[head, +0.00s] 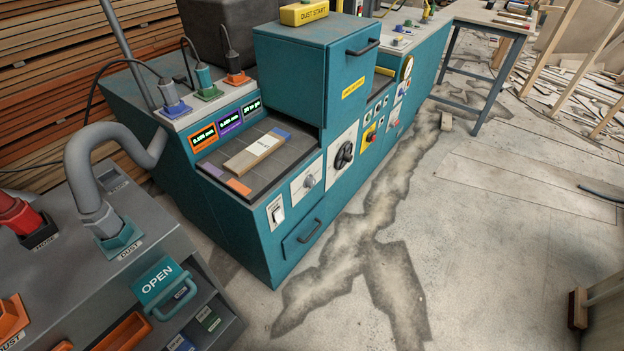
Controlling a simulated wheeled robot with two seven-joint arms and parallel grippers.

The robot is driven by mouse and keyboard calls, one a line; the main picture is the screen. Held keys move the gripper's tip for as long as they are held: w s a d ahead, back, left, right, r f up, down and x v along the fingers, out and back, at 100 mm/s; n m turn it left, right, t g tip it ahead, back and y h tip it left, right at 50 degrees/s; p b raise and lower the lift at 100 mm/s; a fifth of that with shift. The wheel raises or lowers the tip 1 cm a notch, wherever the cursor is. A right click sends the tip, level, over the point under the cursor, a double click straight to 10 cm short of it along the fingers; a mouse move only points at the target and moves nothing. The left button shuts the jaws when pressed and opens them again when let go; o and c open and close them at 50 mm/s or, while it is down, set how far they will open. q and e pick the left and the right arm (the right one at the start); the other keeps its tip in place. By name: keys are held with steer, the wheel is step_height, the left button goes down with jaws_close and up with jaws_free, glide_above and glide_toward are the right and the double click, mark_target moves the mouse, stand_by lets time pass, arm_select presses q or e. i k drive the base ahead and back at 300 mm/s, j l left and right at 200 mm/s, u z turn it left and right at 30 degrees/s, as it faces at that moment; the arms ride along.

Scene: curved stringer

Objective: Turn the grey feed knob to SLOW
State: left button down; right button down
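A small grey knob (309,181) sits on a white plate on the front of the teal machine (262,235), left of a black handwheel (344,155). It looks like the feed knob, but its markings and pointer direction are too small to read. Neither of my grippers is in view.
A white rocker switch (276,212) and a drawer handle (310,231) are near the knob. A wooden block (254,152) lies on the machine's bed. A grey cabinet (75,275) with an OPEN panel (158,280) stands at left. Stained floor in front is clear.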

mark_target(310, 182)
steer(key=i+l+u, duration=0.15)
steer(key=l, duration=0.35)
steer(key=i+l+u, duration=0.15)
steer(key=l, duration=0.35)
steer(key=i+l+u, duration=0.15)
steer(key=l, duration=0.4)
steer(key=i+l+u, duration=0.15)
steer(key=l, duration=0.4)
steer(key=i+l+u, duration=0.15)
steer(key=l, duration=0.4)
steer(key=k+j, duration=0.05)
